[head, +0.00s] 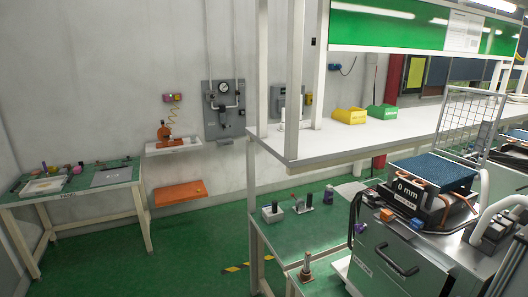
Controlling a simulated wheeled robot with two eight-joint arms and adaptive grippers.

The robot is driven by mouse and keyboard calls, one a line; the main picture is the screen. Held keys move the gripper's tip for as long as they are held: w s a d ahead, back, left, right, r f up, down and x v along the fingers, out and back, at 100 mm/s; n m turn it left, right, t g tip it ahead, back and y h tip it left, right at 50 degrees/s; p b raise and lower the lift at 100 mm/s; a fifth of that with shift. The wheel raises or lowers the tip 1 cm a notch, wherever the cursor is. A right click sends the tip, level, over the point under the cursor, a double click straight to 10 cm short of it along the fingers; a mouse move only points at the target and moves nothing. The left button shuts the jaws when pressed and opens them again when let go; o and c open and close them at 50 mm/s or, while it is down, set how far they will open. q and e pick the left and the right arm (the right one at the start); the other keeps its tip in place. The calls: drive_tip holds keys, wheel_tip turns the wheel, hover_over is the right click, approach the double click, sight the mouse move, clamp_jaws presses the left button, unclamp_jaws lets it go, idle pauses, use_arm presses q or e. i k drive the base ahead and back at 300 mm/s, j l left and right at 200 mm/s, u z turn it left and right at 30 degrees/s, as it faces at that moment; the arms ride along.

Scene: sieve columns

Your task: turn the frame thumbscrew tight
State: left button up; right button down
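A boxy grey machine (395,262) with a front handle stands at the lower right. On it sits a blue-topped unit (432,175) with a "0 mm" plate (406,190) and orange bands around it. A small purple knob (360,228) shows at the machine's left edge, and an orange block (386,214) sits on its top. I cannot tell which part is the frame thumbscrew, or whether it is tight. Neither of my grippers is in view.
A white shelf (385,132) carries a yellow bin (349,116) and a green bin (382,112). A wire rack (464,125) stands behind the machine. Below the shelf, a green bench (270,236) holds small posts and blocks. A side table (75,190) is at left; open floor lies between.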

sight(374, 197)
drive_tip(key=z, duration=1.25)
